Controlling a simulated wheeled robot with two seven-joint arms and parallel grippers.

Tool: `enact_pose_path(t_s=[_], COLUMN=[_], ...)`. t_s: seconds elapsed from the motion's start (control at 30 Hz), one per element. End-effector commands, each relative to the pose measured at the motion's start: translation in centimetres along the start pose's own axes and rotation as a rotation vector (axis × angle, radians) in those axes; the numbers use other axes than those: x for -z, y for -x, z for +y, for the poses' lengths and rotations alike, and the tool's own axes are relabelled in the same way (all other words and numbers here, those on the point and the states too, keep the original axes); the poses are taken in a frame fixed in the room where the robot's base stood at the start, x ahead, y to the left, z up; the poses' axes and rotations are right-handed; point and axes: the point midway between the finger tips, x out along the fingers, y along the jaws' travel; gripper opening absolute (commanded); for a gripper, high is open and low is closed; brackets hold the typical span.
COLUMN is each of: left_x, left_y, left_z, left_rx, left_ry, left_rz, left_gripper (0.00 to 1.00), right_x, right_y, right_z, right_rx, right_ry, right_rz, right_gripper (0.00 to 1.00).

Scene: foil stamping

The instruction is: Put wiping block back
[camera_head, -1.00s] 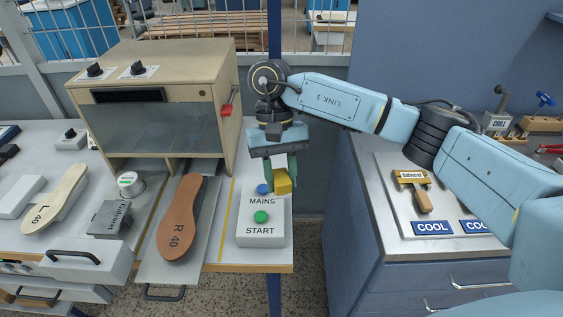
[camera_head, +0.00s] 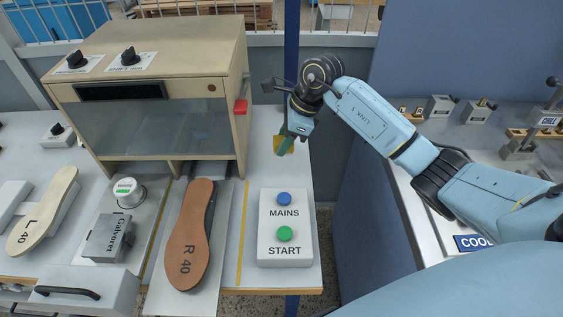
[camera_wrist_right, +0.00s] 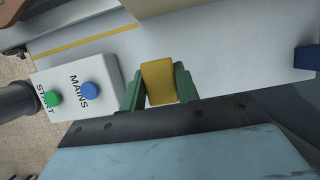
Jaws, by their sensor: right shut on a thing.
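The wiping block (camera_wrist_right: 159,82) is a small yellow block. In the right wrist view it sits between the green fingers of my right gripper (camera_wrist_right: 159,92), which is shut on it. In the head view the block (camera_head: 287,144) shows partly behind the fingers of my right gripper (camera_head: 284,146), near the table's right edge behind the control box. I cannot tell whether the block touches the table. My left gripper is not in view.
The control box (camera_head: 284,250) with MAINS and START buttons stands just in front of the gripper. The beige machine (camera_head: 150,100) is to the left. A brown R 40 sole (camera_head: 190,235) lies on a plate. A gap separates this table from the right bench (camera_head: 420,215).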

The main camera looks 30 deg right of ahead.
Motion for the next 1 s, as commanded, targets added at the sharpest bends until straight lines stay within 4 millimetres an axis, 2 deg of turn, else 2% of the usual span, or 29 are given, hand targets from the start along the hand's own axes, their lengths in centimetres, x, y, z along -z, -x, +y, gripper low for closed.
enact_pose_path(t_s=[0.1,0.37,0.53,0.93,0.97,1.0], left_x=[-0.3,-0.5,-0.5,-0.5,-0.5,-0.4], left_y=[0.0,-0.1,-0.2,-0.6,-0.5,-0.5], left_z=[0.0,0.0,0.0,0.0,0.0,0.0], left_rx=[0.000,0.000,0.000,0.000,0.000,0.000], left_ry=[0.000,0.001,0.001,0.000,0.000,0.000], left_rz=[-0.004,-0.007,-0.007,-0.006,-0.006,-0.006], left_gripper=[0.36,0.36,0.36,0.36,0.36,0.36], right_x=[0.8,1.7,2.6,2.9,2.9,2.9], right_y=[-2.1,-4.2,-6.4,-7.1,-7.0,-7.0], right_z=[0.1,0.1,0.1,0.0,0.0,0.0], right_rx=[-0.003,-0.003,-0.004,-0.001,-0.001,-0.001], right_ry=[0.000,0.002,0.003,0.006,0.006,0.006], right_rz=[-0.001,-0.001,-0.002,0.000,0.000,-0.001], right_gripper=[0.10,0.10,0.10,0.10,0.35,0.40])
